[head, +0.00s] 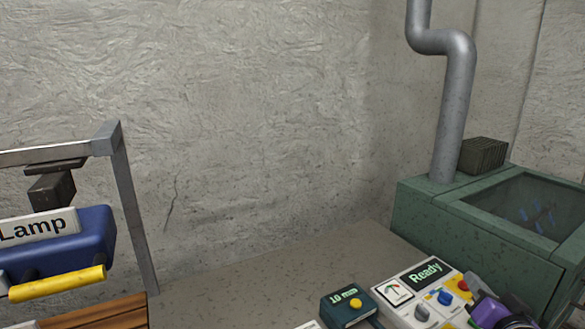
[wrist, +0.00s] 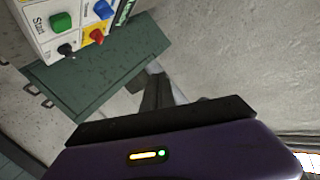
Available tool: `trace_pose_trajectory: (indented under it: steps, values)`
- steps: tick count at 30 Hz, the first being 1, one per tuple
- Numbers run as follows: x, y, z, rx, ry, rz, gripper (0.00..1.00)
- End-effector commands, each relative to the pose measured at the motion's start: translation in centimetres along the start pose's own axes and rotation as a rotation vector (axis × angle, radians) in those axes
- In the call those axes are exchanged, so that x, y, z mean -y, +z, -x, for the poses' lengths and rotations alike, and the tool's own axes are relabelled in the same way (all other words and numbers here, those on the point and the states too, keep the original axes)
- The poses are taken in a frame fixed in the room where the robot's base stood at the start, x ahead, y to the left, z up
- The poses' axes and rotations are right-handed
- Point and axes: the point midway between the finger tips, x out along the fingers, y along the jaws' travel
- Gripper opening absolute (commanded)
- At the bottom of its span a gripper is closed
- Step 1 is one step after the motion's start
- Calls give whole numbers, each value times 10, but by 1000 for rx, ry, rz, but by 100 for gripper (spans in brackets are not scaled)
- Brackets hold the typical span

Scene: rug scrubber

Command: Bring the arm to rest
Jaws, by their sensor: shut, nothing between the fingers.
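My gripper (wrist: 158,88) shows in the wrist view with its dark fingers together in front of its purple body, nothing between them. In the head view my purple gripper (head: 487,308) is at the bottom right, partly cut off by the frame edge. It is in front of the control panel (head: 405,312), and whether it touches the panel is unclear. The panel also shows in the wrist view (wrist: 45,25), at the top left, apart from the fingers in the picture. Its screen reads "Ready" in the head view.
A green tank (head: 420,215) with a grey pipe (head: 457,105) stands at the right. A small timer box (head: 345,308) reading "10 min" is left of the panel. A blue lamp unit (head: 75,240) hangs from a metal frame (head: 130,200) at the left. The back middle counter (head: 260,285) is clear.

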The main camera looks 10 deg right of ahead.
Motion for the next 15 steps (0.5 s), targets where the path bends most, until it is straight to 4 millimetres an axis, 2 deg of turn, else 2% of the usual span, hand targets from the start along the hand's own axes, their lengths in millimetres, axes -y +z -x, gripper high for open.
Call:
trace_pose_trajectory:
  steps: [1,8,15]
  values:
    - [6,14,13,-24,-7,5,0]
    - [24,56,80,-144,-19,70,0]
    - [37,96,162,-194,-25,165,0]
